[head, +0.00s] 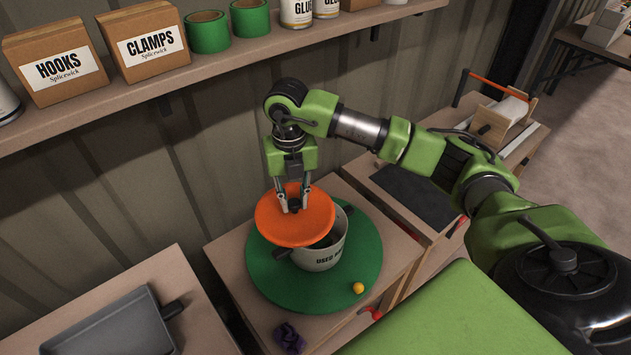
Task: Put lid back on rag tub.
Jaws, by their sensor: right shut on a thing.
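The rag tub (323,257) is a grey pot with dark lettering that begins "USED" and dark side handles. It stands upright on a round green mat (269,283). The orange round lid (292,228) is over the left part of the tub's mouth, offset to the left, so the right part of the opening shows. I cannot tell whether the lid touches the rim. My right gripper (292,206) points down and is shut on the dark knob at the lid's middle. My left gripper is not in view.
A yellow ball (358,288) lies on the mat's front right. A crumpled purple rag (289,338) lies at the bench's front edge. A grey tray (112,326) is at lower left. A shelf (229,57) with boxes and green rolls runs above.

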